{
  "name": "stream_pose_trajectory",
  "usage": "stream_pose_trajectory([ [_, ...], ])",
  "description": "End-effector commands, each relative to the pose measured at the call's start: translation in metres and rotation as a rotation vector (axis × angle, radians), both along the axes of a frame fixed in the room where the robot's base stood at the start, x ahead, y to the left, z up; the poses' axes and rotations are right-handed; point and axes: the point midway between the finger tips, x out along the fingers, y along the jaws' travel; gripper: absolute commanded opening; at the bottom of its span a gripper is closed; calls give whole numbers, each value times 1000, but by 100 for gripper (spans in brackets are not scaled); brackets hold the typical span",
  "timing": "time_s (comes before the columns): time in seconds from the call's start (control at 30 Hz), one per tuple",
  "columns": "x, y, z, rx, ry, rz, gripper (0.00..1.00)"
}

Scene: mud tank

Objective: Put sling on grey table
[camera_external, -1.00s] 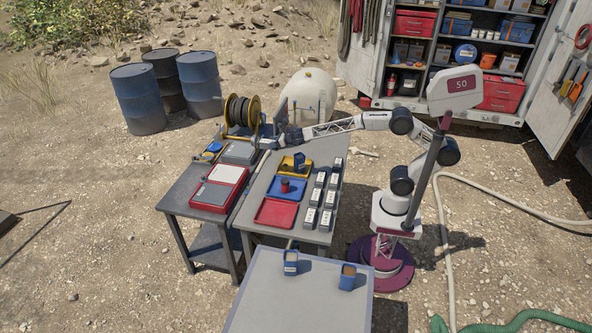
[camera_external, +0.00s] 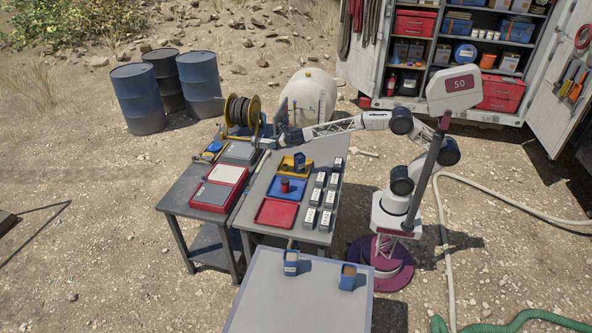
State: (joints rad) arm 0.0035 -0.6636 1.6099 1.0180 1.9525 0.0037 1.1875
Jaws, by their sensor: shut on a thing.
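My gripper (camera_external: 278,141) is over the far end of the middle grey table (camera_external: 257,187), near the cable reel. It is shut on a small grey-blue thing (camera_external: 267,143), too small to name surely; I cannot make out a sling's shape. I cannot tell whether this thing touches the tabletop. The middle table carries a yellow tray (camera_external: 284,170), a blue tray (camera_external: 299,191) and a red tray (camera_external: 275,212). A light grey table (camera_external: 270,300) stands in front, with two small blue containers on it.
Several grey boxes (camera_external: 320,198) line the middle table's right side. A yellow cable reel (camera_external: 241,112) and a red case (camera_external: 217,190) occupy the left table. The front table's near part is clear. A white tank (camera_external: 309,94) stands behind.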

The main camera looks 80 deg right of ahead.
Motion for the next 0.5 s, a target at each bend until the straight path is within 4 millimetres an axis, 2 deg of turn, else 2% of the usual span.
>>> stream_pose_trajectory([
  [0.17,1,-14,0,-1,0,-2,24],
  [0.5,0,-71,1,-1,-1,31,24],
])
